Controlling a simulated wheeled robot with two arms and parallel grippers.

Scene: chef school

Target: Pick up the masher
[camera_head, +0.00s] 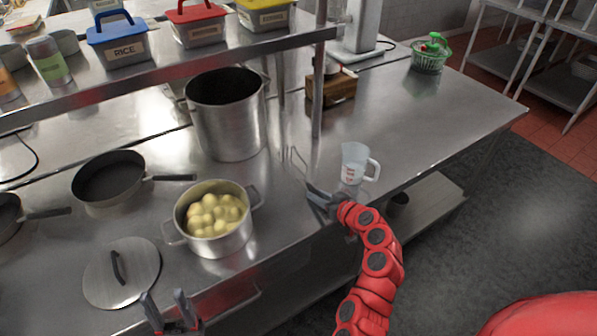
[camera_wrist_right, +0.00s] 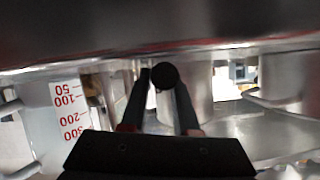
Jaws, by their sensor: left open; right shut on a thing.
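The masher (camera_head: 294,158) shows as thin metal wires beside the tall pot, over the steel counter. My right gripper (camera_head: 318,194) is shut on its handle at the counter's front edge. In the right wrist view the dark round end of the masher's handle (camera_wrist_right: 165,76) sits between the two fingers of the right gripper (camera_wrist_right: 160,92). Most of the handle is hidden by the gripper. I cannot tell whether the masher touches the counter. My left gripper (camera_head: 172,308) is open and empty at the bottom, in front of the counter.
A measuring jug (camera_head: 354,163) stands just right of my right gripper. A pot of potatoes (camera_head: 232,243), a tall pot (camera_head: 232,135), a lid (camera_head: 135,280) and a pan (camera_head: 108,180) stand to the left.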

